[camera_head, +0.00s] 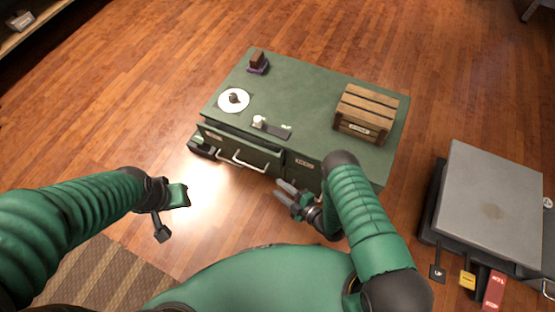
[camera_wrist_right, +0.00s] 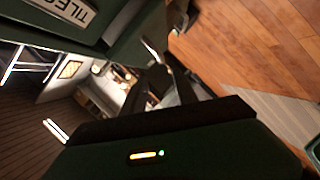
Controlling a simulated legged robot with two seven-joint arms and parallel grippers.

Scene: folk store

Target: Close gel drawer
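A green cabinet (camera_head: 310,97) stands on the wood floor in the head view. Its left upper drawer (camera_head: 262,157) has a pale bar handle (camera_head: 243,162) and sits forward of the cabinet front, pulled partly out. Its label is not readable. My right gripper (camera_head: 282,191) is in front of the cabinet, right of that handle and apart from it. Its two fingers (camera_wrist_right: 165,95) are spread with nothing between them in the wrist view. My left gripper (camera_head: 172,210) is over the floor, left of the cabinet and nearer me; its finger gap is unclear.
On the cabinet top are a wooden crate (camera_head: 368,105), a white plate (camera_head: 234,100) and a small dark tray (camera_head: 272,129). A grey-topped unit (camera_head: 490,200) stands at right. A striped rug (camera_head: 105,275) lies at lower left. The floor before the drawer is clear.

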